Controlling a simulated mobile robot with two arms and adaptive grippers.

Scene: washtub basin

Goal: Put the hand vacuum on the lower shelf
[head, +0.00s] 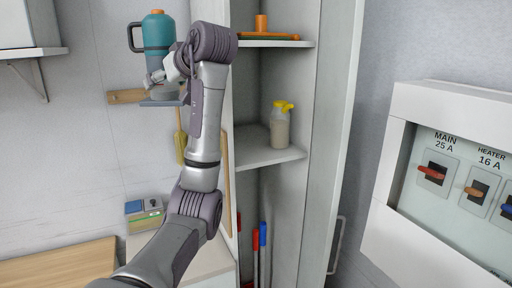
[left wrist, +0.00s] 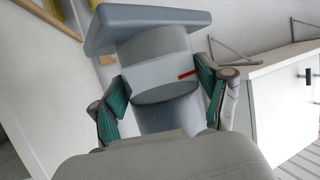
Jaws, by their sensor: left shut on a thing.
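The hand vacuum (head: 158,35) has a teal body, a dark side handle and an orange top. My left gripper (head: 166,80) is shut on its grey lower part and holds it upright in the air, left of the open tall cabinet. In the left wrist view the vacuum's grey cup and flat nozzle (left wrist: 150,27) sit between the green pads of my left gripper (left wrist: 166,92). The lower shelf (head: 268,157) is in the cabinet, below and to the right of the vacuum; my arm hides its left part. My right gripper is not in view.
A bottle with a yellow top (head: 280,128) stands on the lower shelf at the right. An orange tool (head: 265,33) lies on the upper shelf (head: 285,44). Red and blue handles (head: 262,240) stand below. The cabinet door (head: 345,130) is at right, beside a breaker panel (head: 450,180).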

